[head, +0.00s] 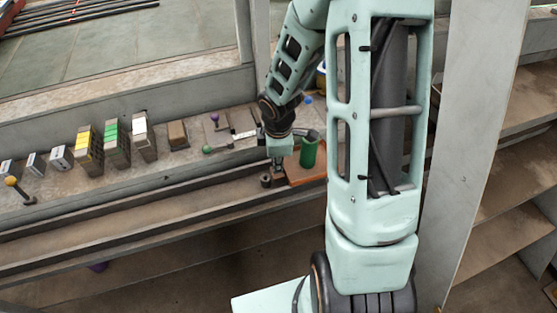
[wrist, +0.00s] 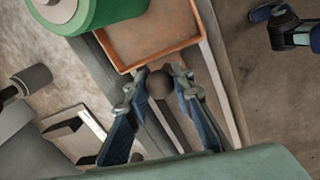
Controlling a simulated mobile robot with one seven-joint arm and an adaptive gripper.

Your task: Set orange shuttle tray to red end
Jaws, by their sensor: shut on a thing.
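The orange tray (head: 312,179) sits on the ledge at the right end of the visible counter, partly hidden behind my arm. It also shows in the wrist view (wrist: 150,47) as a shallow, empty tray with a raised rim. A dark round knob (wrist: 158,84) is at its near edge. My gripper (wrist: 157,80) has its two fingers on either side of this knob, closed on it. In the head view my gripper (head: 278,172) points down at the tray's left edge. I cannot make out a red end in either view.
A green cylinder (head: 309,150) stands close beside the tray, also in the wrist view (wrist: 101,12). A dark cylinder (wrist: 34,78) lies left of my gripper. Several blocks, yellow (head: 89,149) and green (head: 116,146) among them, line the counter left. A lower shelf runs in front.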

